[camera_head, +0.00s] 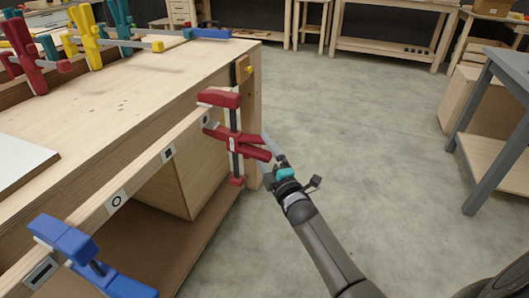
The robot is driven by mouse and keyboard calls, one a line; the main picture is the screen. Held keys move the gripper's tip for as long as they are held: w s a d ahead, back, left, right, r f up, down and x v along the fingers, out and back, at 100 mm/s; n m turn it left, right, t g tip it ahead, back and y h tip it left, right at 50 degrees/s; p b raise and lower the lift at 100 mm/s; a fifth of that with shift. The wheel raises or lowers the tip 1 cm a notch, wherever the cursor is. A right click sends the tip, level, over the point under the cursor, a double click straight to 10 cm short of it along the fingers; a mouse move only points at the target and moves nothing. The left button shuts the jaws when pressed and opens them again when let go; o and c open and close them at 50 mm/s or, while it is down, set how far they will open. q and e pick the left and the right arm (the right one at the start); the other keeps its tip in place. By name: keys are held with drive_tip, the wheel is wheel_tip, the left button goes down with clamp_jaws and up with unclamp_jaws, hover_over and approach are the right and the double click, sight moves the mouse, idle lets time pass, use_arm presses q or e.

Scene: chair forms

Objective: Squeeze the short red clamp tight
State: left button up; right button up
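The short red clamp (233,141) hangs at the near right end of the workbench's front rail, its dark bar upright. Its two red handles (258,147) stick out to the right, with a narrow gap between them. My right gripper (270,152) comes from the lower right and is right at the handle ends. One grey finger shows just above the upper handle. The other finger is not clear, so I cannot tell how far the gripper is closed or whether it touches. My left gripper is not in view.
A blue clamp (75,250) sits on the rail at lower left. Taller red (25,55), yellow (88,38) and teal (122,25) clamps stand at the bench's back. A grey-legged table (485,110) stands at right. The floor (360,130) between is clear.

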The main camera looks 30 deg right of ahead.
drive_tip(key=shift+w+a+r, duration=0.1)
drive_tip(key=shift+w+r, duration=0.05)
idle(0.4)
drive_tip(key=shift+w+a+b, duration=0.25)
drive_tip(key=shift+w+b, duration=0.45)
drive_tip(key=shift+w, duration=0.2)
clamp_jaws()
idle(0.4)
idle(0.3)
drive_tip(key=shift+s, duration=0.15)
drive_tip(key=shift+s+d+p, duration=0.3)
drive_tip(key=shift+s+p, duration=0.55)
drive_tip(key=shift+s, duration=0.1)
